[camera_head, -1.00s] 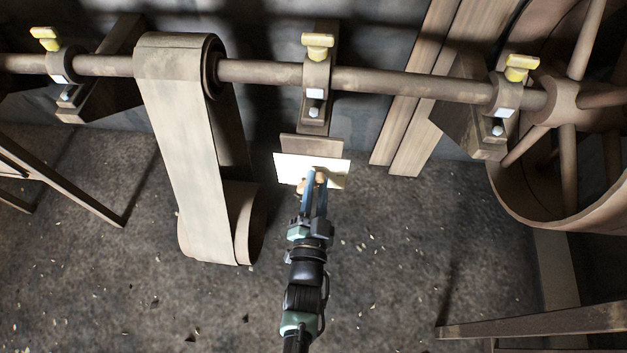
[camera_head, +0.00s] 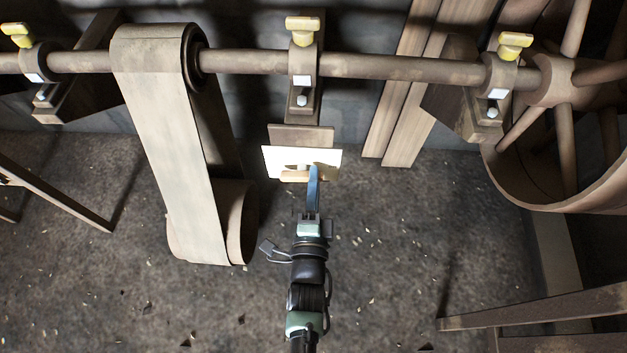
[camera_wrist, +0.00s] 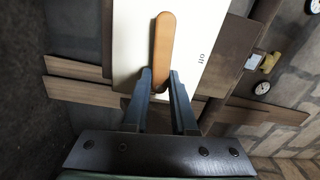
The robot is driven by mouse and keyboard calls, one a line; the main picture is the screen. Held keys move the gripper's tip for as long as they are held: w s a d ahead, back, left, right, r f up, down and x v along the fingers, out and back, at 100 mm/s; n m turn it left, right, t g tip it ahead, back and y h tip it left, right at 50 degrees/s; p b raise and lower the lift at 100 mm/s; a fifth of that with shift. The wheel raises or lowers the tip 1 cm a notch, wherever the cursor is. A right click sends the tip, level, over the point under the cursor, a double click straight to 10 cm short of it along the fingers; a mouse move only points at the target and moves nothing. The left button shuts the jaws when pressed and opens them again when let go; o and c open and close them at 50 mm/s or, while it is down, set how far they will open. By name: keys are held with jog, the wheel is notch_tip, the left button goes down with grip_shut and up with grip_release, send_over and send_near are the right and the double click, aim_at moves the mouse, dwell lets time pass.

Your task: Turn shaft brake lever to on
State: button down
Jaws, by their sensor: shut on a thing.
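The shaft brake lever (camera_head: 294,176) is a short tan wooden handle on a white panel (camera_head: 270,158) below the shaft. It lies roughly level in the head view. My gripper (camera_head: 314,172) is at the lever's right part in the head view. In the wrist view my gripper (camera_wrist: 161,77) has its two blue fingers on either side of the lever's near end, shut on it. The lever's near end is partly hidden between the fingers.
A shaft (camera_head: 385,67) with yellow-capped bearings (camera_head: 302,28) runs above the panel. A wide belt (camera_head: 160,130) hangs to the left. A large spoked wheel (camera_head: 575,190) and wooden beams stand to the right.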

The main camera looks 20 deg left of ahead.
jog(key=shift+f+m, duration=0.2)
jog(key=shift+m, duration=0.3)
jog(key=shift+s, duration=0.1)
jog(key=c, duration=0.7)
grip_release()
jog(key=p+v, duration=0.3)
jog(key=v, duration=1)
